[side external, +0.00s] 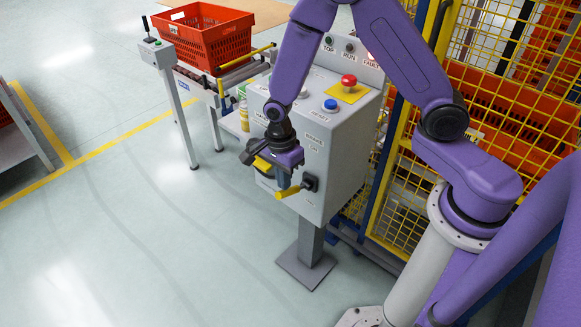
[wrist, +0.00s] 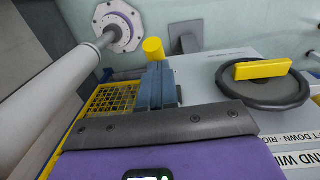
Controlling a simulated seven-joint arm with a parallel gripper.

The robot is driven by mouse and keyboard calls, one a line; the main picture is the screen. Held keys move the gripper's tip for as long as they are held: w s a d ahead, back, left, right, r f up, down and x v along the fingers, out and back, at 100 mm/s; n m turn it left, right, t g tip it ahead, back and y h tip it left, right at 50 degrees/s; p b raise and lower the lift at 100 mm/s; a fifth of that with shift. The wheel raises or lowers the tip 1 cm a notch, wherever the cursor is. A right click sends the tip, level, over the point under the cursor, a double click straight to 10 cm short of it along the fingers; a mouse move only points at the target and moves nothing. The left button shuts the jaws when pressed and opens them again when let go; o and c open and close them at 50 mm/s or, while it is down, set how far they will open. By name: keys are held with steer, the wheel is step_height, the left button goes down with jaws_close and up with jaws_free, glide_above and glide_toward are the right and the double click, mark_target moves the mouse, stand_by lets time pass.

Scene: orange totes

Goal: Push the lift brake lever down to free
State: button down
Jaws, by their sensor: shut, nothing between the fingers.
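The lift brake lever (side external: 288,193) has a yellow grip and a dark pivot on the front face of the grey control box (side external: 342,150). The grip sticks out from the face, to the lower left of the pivot. In the wrist view the yellow end of the lever (wrist: 153,48) shows just beyond my fingertips. My gripper (side external: 284,183) is shut and empty, with its fingers pointing down just above the grip. The fingers (wrist: 160,84) hide part of the lever, and I cannot tell whether they touch it. A "BRAKE ON" label (side external: 313,143) is above the pivot.
A black hand wheel with a yellow handle (wrist: 262,70) is close beside my fingers, on the same face. A red mushroom button (side external: 348,81) and a blue button (side external: 330,104) are on top. Yellow mesh fencing (side external: 400,205) stands behind. The floor in front is clear.

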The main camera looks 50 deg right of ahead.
steer(key=a+f, duration=0.3)
steer(key=f, duration=0.7)
steer(key=shift+a+f, duration=0.2)
steer(key=shift+a, duration=0.2)
steer(key=shift+s+f, duration=0.1)
stand_by(0.4)
steer(key=w+a+r, duration=0.2)
steer(key=a+r, duration=0.6)
steer(key=a, duration=0.3)
steer(key=shift+r, duration=0.1)
stand_by(0.3)
